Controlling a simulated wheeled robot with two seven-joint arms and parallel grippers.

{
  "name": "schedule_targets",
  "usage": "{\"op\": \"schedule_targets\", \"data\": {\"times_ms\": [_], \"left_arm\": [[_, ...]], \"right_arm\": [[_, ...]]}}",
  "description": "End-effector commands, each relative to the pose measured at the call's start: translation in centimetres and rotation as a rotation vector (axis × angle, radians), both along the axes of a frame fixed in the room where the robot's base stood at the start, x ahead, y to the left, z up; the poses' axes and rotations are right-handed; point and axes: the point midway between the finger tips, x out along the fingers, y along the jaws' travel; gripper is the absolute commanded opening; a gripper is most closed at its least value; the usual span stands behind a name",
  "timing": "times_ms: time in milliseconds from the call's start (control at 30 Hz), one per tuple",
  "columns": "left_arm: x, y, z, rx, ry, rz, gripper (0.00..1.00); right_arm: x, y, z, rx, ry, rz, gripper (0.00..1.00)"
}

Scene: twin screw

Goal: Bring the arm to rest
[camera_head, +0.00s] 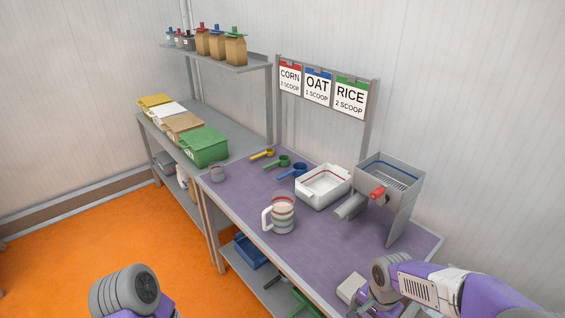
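My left arm shows only as a grey ribbed joint with a purple part (125,292) at the bottom left, over the orange floor. Its gripper is outside the picture. My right arm (425,284) comes in from the right edge and bends down at a grey joint by the front right corner of the purple-topped table (250,215). No fingers of the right gripper show. I cannot tell what the pale block (351,288) beside the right arm is. Neither arm is seen touching the things on the table.
Lidded bins (205,147) line the bench behind. Paper bags (236,49) stand on a shelf.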

Motion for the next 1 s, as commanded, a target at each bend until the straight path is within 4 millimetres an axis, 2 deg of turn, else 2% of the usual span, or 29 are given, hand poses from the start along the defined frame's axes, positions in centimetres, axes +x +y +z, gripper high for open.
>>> {"op": "schedule_targets", "data": {"times_ms": [33,233,367,467,600,700,833,1000], "left_arm": [[0.1,0.0,0.0,0.000,-0.002,0.000,0.00],[0.2,0.0,0.0,0.000,-0.004,0.001,0.00],[0.1,0.0,0.0,0.000,-0.003,0.000,0.00],[0.1,0.0,0.0,0.000,-0.002,0.000,0.00],[0.1,0.0,0.0,0.000,-0.003,0.000,0.00],[0.1,0.0,0.0,0.000,-0.003,0.000,0.00],[0.1,0.0,0.0,0.000,-0.002,0.000,0.00],[0.1,0.0,0.0,0.000,-0.002,0.000,0.00]], "right_arm": [[-0.2,0.7,-1.6,0.019,0.013,0.035,0.93],[-0.6,3.3,-6.7,0.101,0.007,0.172,0.93],[-1.6,5.2,-10.6,0.161,-0.004,0.265,0.93],[-2.9,6.9,-14.1,0.216,-0.021,0.341,0.93],[-6.1,9.6,-19.4,0.289,-0.062,0.450,0.93],[-8.3,11.0,-22.0,0.312,-0.097,0.509,0.93],[-10.2,11.9,-23.8,0.318,-0.130,0.561,0.93],[-10.9,12.3,-24.4,0.313,-0.147,0.583,0.93]]}}
